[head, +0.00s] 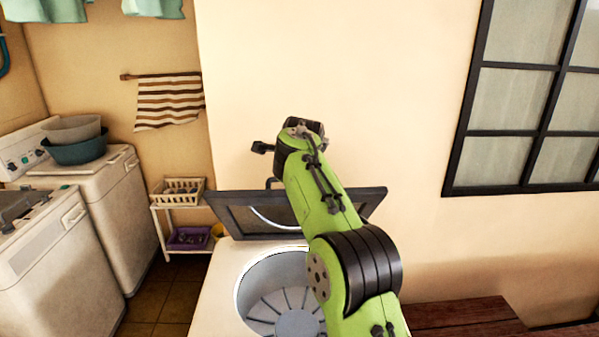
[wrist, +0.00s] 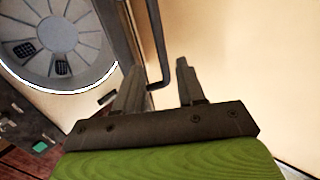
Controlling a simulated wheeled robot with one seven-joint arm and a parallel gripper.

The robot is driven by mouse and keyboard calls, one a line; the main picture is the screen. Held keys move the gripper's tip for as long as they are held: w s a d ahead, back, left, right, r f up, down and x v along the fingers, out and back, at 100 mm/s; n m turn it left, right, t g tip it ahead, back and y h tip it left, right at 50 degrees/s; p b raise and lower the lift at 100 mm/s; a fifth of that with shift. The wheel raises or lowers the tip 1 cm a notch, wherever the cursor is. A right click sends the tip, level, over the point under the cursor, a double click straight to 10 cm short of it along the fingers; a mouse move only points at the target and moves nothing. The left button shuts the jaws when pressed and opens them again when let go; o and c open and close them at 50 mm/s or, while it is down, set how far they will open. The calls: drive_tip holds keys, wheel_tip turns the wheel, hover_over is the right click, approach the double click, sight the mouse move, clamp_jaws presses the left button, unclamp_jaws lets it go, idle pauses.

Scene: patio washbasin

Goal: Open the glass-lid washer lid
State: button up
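The glass-lid washer (head: 216,283) stands at the lower middle of the head view. Its dark-framed lid (head: 236,210) is raised and tilted up at the back, and the round drum (head: 262,290) is exposed. In the wrist view, the drum (wrist: 55,40) is at upper left and the lid's dark edge (wrist: 117,25) runs beside it. A bent dark handle (wrist: 153,40) reaches down between my gripper's fingers (wrist: 158,88), which are apart with gaps on both sides. In the head view, my arm hides part of the lid and drum, and my gripper (head: 262,148) is above the lid, mostly hidden.
Two other white washers (head: 45,270) stand at the left, one with stacked basins (head: 75,148) on top. A small white shelf (head: 160,225) with baskets is between. A plain wall is behind the lid; a window (head: 520,110) and wooden bench (head: 465,318) are at right.

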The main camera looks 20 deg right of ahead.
drive_tip(key=v, duration=0.6)
drive_tip(key=shift+r, duration=0.1)
